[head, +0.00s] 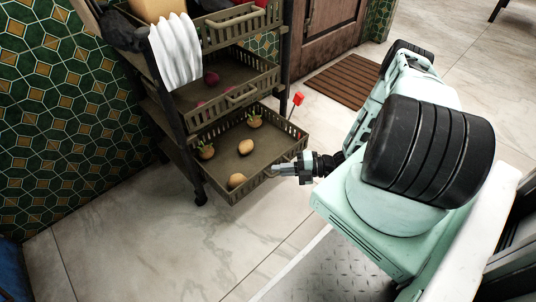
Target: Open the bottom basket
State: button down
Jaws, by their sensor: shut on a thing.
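The bottom basket (219,133) is the lowest of the olive-brown slatted baskets on a dark wheeled rack. It sticks out from the rack toward my side, so its inside shows. Several round vegetables lie in it, among them a potato-like one (237,181) and a leafy-topped one (254,121). My gripper (274,172) is at the basket's front wall, at its right side near the front handle. It is shut on what looks like that handle; the fingertips and the handle are small and partly hidden in the head view.
Two more baskets sit above; the middle one (238,95) holds dark red vegetables. A white cloth (176,52) hangs over the rack's left side. A brown slatted mat (344,80) lies by a wooden door (322,30). The tiled floor (130,245) in front is clear.

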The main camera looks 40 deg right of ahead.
jog(key=shift+s+d+p, duration=0.1)
jog(key=shift+s+p, duration=0.3)
jog(key=shift+s, duration=1.65)
jog(key=c, duration=1.5)
grip_release()
jog(key=p+v, duration=0.4)
jog(key=v, duration=1.3)
jog(key=shift+s+d, duration=0.1)
jog(key=shift+s, duration=0.05)
